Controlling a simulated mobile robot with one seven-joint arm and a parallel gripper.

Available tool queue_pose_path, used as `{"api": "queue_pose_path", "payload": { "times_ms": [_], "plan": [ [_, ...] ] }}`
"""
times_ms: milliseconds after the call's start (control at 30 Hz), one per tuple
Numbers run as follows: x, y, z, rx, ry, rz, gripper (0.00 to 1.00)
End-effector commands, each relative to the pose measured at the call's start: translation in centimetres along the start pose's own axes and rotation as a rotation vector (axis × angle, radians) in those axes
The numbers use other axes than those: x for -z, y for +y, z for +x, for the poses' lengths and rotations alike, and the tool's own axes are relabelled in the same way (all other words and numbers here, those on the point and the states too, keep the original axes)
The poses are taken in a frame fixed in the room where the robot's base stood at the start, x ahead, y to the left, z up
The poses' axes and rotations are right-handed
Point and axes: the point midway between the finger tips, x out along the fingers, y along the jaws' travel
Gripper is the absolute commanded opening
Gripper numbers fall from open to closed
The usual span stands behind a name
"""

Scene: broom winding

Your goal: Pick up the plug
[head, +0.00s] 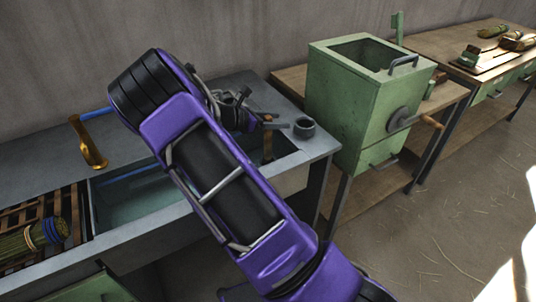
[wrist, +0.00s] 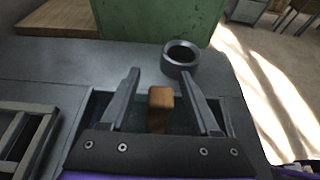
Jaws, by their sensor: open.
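The plug appears to be a brown wooden peg (wrist: 160,98) standing up from the sink basin (head: 133,196). In the head view the brown peg (head: 267,148) shows at the basin's right end, just below my gripper (head: 277,122). In the wrist view my gripper (wrist: 160,76) is open, with one finger on each side of the peg's squarish top. I see a gap on both sides, so the fingers do not appear to touch it. The peg's lower part is hidden in the dark basin.
A dark round cup (head: 304,127) stands on the sink's right ledge, close beyond my fingers, and shows in the wrist view (wrist: 181,56). A brass tap (head: 88,146) stands behind the basin. A green metal box (head: 352,100) with a crank is to the right.

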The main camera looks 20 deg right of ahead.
Motion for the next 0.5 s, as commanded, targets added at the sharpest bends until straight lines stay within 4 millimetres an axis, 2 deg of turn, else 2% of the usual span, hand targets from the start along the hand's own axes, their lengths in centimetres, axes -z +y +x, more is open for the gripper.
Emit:
{"api": "queue_pose_path", "payload": {
  "times_ms": [133,400,500],
  "plan": [
    [-0.04,0.02,-0.06,-0.001,0.000,0.000,0.62],
    [-0.05,0.00,-0.07,0.000,0.000,0.000,0.14],
    [-0.05,0.00,-0.07,0.000,0.000,0.000,0.00]
  ]
}}
